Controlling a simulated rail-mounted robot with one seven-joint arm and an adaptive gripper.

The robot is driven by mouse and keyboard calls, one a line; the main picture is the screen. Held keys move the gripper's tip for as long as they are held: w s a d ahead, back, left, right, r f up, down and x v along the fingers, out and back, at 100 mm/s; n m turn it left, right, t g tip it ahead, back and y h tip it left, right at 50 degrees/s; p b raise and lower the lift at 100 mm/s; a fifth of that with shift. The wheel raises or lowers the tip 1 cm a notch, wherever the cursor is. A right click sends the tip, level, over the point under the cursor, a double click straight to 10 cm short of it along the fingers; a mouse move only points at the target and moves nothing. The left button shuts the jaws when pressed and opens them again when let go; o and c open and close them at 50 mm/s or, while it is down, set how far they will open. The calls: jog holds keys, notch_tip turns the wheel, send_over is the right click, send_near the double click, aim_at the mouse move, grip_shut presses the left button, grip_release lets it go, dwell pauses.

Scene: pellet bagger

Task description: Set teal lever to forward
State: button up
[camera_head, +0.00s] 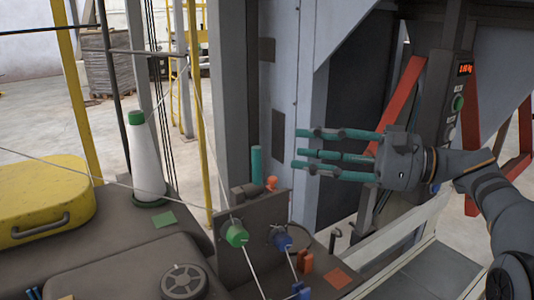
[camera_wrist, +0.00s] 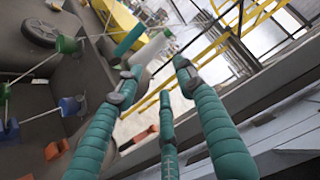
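The teal lever (camera_head: 257,165) stands upright as a short teal cylinder at the back of the grey bracket. It also shows in the wrist view (camera_wrist: 130,38), slanted, near the upper middle beside the white cone. My gripper (camera_head: 297,149), with teal fingers, is to the right of the lever in the head view, its fingertips pointing left toward it. The fingers are spread and nothing shows between them. In the wrist view, my gripper (camera_wrist: 157,78) has its fingertips apart from the lever. The base of the lever is partly hidden behind the bracket.
An orange-red knob (camera_head: 271,183) sits close by the lever. Green (camera_head: 236,236) and blue (camera_head: 282,240) spools with cords stand in front. The white cone (camera_head: 148,165) and yellow case (camera_head: 45,195) lie left. A grey machine column (camera_head: 240,90) rises behind.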

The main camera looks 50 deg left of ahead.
jog(key=shift+s+d+r, duration=0.15)
jog(key=shift+d+r, duration=0.05)
jog(key=shift+d, duration=0.1)
jog(key=shift+c, duration=1.3)
jog(key=shift+a+f, duration=0.1)
jog(key=shift+f, duration=0.05)
jog(key=shift+c, duration=1.3)
jog(key=shift+s+a, duration=0.15)
jog(key=shift+a, duration=0.2)
jog(key=shift+c, duration=1.2)
jog(key=p+x, duration=0.1)
jog(key=x, duration=0.2)
jog(key=p+x, duration=0.2)
jog(key=x, duration=0.1)
jog(key=p+x, duration=0.2)
jog(key=x, duration=0.1)
jog(key=shift+s+a+r, duration=0.15)
jog(key=shift+a+r, duration=0.1)
jog(key=shift+r, duration=0.05)
grip_shut()
jog(key=d, duration=0.2)
jog(key=s+d, duration=0.1)
jog(key=d, duration=0.1)
jog(key=shift+f, duration=0.3)
jog(key=shift+d, duration=0.1)
